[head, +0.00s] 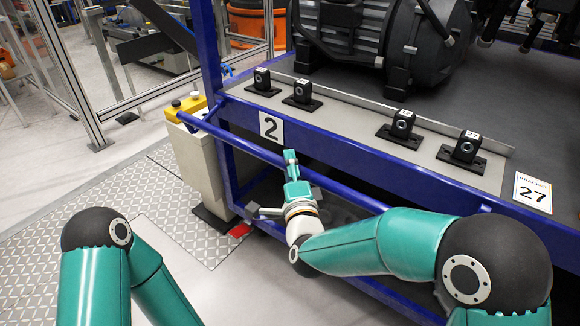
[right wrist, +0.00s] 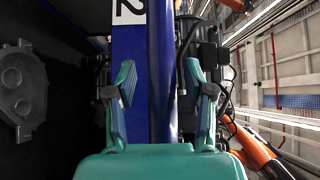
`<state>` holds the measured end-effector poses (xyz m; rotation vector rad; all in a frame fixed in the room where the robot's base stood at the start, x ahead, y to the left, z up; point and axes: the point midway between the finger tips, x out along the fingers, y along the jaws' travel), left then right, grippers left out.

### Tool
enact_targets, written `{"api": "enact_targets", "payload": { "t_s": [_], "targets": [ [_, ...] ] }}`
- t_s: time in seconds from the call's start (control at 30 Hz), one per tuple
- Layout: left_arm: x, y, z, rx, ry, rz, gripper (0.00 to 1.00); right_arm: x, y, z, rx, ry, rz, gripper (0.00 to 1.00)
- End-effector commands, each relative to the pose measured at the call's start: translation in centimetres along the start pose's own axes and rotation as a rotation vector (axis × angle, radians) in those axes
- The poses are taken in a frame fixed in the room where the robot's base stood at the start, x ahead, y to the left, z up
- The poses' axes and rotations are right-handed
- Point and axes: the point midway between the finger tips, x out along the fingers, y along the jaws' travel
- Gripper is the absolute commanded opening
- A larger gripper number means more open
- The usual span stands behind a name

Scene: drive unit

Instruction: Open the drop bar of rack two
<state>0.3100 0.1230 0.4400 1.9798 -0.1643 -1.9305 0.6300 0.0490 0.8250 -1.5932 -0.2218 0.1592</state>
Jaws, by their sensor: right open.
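The drop bar (head: 238,142) is a blue round bar running along the front of rack two, below its blue beam (head: 345,152) with the white "2" label (head: 271,127). It looks level along the beam and unraised. My right gripper (head: 291,162) is at the bar, just below the label. In the right wrist view the gripper (right wrist: 160,78) is open, and the blue bar (right wrist: 163,70) runs between its fingers, nearer neither clearly touching. The beam beside it also lies partly between the fingers. My left arm shows at the left, but its gripper is out of view.
Several black brackets (head: 402,125) stand on the rack's shelf, with a dark drive unit (head: 390,40) behind. A "Bracket 27" card (head: 532,193) is at the right. A beige post with a yellow top (head: 187,107) stands at the bar's left end.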

Motion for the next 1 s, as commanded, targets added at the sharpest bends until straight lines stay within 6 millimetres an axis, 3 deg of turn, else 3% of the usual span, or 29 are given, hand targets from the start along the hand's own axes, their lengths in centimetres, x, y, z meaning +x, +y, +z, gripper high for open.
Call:
{"api": "enact_targets", "payload": {
  "t_s": [0.23, 0.57, 0.87, 1.0],
  "targets": [
    [0.0, 0.0, 0.0, 0.0, 0.0, 0.0, 0.0, 0.1, 0.0, 0.0, 0.0, 0.0, 0.0, 0.53],
    [0.0, 0.0, 0.0, 0.0, 0.0, 0.0, 0.0, 0.1, 0.0, 0.0, 0.0, 0.0, 0.0, 0.0],
    [0.0, 0.0, 0.0, 0.0, 0.0, 0.0, 0.0, 0.0, 0.1, -0.1, 0.0, 0.001, 0.004, 0.0],
    [-0.2, 0.1, 0.0, 0.0, 0.0, 0.0, 0.0, 0.0, -0.4, -1.2, 0.017, 0.017, 0.02, 0.0]
  ]
}}
